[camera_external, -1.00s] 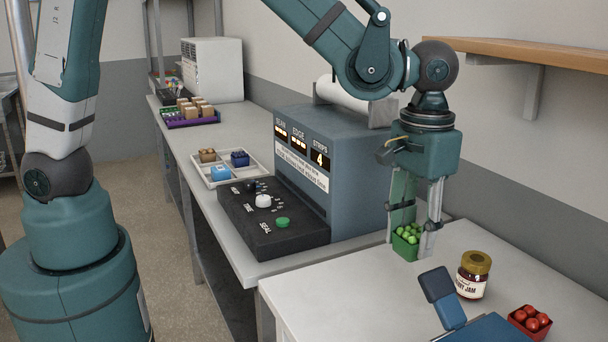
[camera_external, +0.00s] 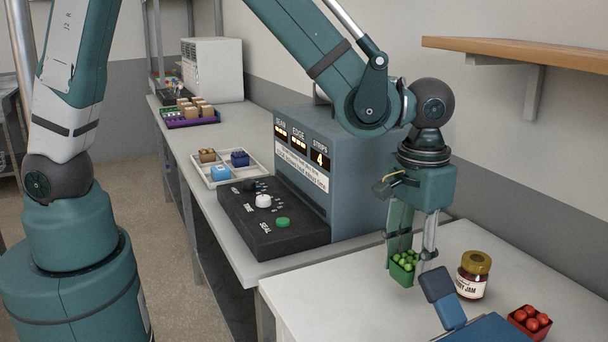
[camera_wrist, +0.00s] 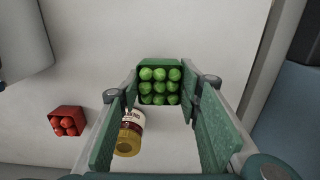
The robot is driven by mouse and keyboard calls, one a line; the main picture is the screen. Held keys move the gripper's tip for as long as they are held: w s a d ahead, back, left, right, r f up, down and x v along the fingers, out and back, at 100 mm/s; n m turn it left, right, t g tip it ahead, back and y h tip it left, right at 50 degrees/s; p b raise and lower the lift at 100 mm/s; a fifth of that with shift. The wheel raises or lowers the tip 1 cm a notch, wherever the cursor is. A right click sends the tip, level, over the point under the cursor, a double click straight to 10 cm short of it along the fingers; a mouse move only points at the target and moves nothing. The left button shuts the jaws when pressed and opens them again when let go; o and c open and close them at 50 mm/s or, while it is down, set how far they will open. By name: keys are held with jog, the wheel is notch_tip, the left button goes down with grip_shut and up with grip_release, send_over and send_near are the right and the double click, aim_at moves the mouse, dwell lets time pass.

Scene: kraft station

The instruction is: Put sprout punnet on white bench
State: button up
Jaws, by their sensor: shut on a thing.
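The sprout punnet (camera_external: 404,268) is a small green box of round green sprouts. It is between the fingers of my gripper (camera_external: 414,262), which is shut on it, over the white bench (camera_external: 345,285). I cannot tell whether its base touches the bench. In the wrist view the punnet (camera_wrist: 159,82) shows upright between the fingertips (camera_wrist: 160,100), with the bench (camera_wrist: 100,40) around it.
A jam jar (camera_external: 474,276) stands close to the right of the punnet. A red punnet of tomatoes (camera_external: 529,321) and a blue object (camera_external: 443,297) are at the front right. A dark control panel (camera_external: 262,215) lies to the left. The bench's left part is clear.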

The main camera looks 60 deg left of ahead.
aim_at(410, 258)
jog(key=shift+f, duration=2.05)
jog(key=shift+f, duration=0.15)
jog(key=o, duration=0.9)
jog(key=shift+r, duration=0.2)
jog(key=shift+r+p, duration=0.3)
jog(key=shift+r, duration=5.7)
